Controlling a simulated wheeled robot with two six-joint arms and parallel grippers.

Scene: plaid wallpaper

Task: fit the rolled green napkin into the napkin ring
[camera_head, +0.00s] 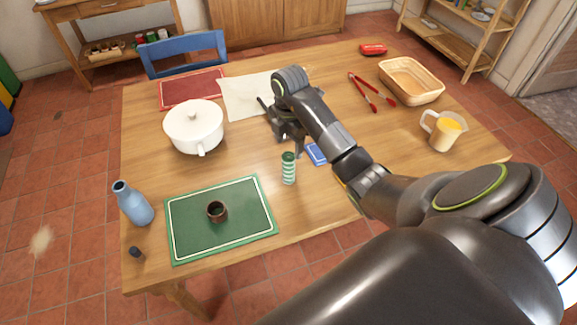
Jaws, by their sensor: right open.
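A green-and-white striped roll with a darker green top, which looks like the rolled napkin (288,170), stands upright on the table in front of my right gripper. The napkin ring (217,212), small, dark brown and round, sits on the green placemat (187,229) with its opening facing up. My right gripper (289,146) is open and empty, pointing down over the table just behind the roll, apart from it as far as I can see. My left gripper is out of view.
A white lidded pot (194,128) stands behind the placemat. A blue bottle (133,203) is at the left edge. A blue box (317,154) lies close to my right gripper. Red tongs (371,93), a basket (411,80) and a pitcher (443,131) are at right.

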